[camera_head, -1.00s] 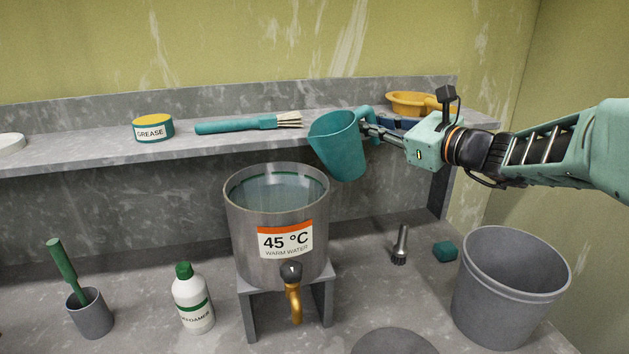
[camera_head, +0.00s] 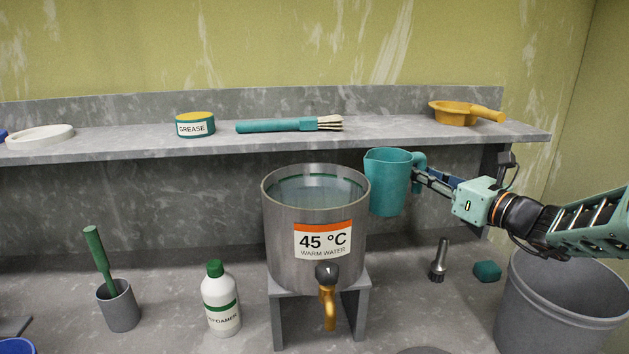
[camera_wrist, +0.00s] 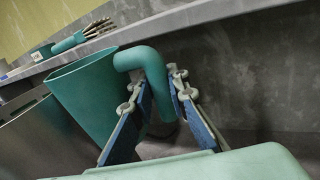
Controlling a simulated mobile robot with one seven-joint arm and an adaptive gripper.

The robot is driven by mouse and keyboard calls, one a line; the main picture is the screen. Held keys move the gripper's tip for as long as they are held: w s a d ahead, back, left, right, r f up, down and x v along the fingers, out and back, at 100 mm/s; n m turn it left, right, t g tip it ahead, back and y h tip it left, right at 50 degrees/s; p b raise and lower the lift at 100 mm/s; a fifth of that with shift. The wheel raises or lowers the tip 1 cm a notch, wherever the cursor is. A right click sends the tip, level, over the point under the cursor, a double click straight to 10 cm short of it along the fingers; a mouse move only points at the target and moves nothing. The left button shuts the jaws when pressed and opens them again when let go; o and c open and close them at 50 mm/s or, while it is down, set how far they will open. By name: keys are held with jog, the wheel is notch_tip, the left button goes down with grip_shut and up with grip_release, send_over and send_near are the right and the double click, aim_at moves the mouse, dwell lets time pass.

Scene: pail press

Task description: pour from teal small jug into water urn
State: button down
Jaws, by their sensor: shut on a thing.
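The teal small jug (camera_head: 391,185) is nearly upright, just right of the rim of the water urn in the head view. My gripper (camera_head: 424,178) is shut on the jug's handle. In the wrist view the jug (camera_wrist: 82,95) shows at left, with its handle between the fingers of my gripper (camera_wrist: 160,100). The inside of the jug is hidden. The metal water urn (camera_head: 300,232) stands on a grey stand and is open at the top, with water inside. It has a "45 °C warm water" label and a brass tap. Its side also shows in the wrist view (camera_wrist: 35,145).
A shelf (camera_head: 375,138) behind holds a grease tin (camera_head: 195,125), a brush (camera_head: 285,125) and a yellow scoop (camera_head: 460,113). A grey bucket (camera_head: 560,305) stands at right. A white bottle (camera_head: 221,300) and a grey cup (camera_head: 119,306) stand left of the urn.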

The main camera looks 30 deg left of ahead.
jog(key=shift+r, duration=0.1)
jog(key=shift+r+p, duration=1.8)
jog(key=shift+r, duration=0.6)
